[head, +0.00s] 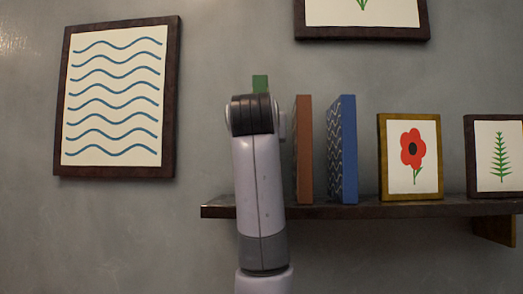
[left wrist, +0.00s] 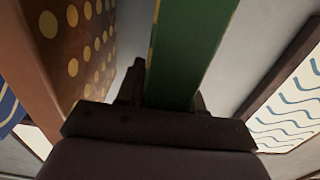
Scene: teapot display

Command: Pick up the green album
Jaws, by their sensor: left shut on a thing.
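The green album (head: 260,83) shows only as a small green top edge above my left arm in the head view; the arm hides the rest. In the left wrist view the green album (left wrist: 188,50) stands between the two fingers of my left gripper (left wrist: 165,90). The gripper is shut on it, with a finger on each side. In the head view the arm hides the left gripper's fingers. My right gripper is in neither view.
A brown album (head: 303,150) and a blue album (head: 342,150) stand upright on the shelf (head: 400,210), right of my arm. The brown one shows gold dots in the left wrist view. Framed flower (head: 411,157) and fern (head: 497,155) pictures stand further right. A wave picture (head: 115,98) hangs left.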

